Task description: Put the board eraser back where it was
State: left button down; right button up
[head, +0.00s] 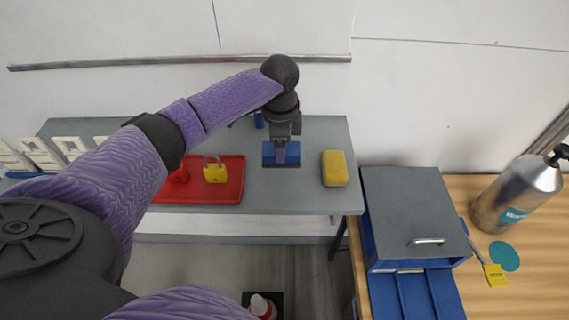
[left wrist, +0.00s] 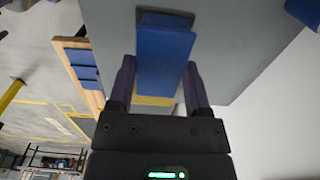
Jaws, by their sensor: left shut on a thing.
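The board eraser, a blue block with a dark layer (head: 281,155), is held over the grey table (head: 300,201) toward its right end. My left gripper (head: 281,147) is shut on it. In the left wrist view the blue eraser (left wrist: 165,62) sits between the two fingers (left wrist: 160,92). I cannot tell whether the eraser touches the table. My right gripper is not in view.
A yellow sponge-like block (head: 335,168) lies just right of the eraser. A red tray (head: 228,193) with a yellow padlock (head: 215,173) is to its left. A small blue object (head: 259,120) stands behind. A grey-lidded blue box (head: 412,215) and a metal bottle (head: 518,195) stand right.

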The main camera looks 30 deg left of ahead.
pick_arm(q)
notch_tip(320, 180, down, 4)
jog(key=shift+f+b, duration=0.25)
jog(key=shift+b, duration=0.3)
grip_release()
notch_tip(320, 180, up, 12)
jog(key=p, duration=0.3)
jog(key=shift+r, duration=0.1)
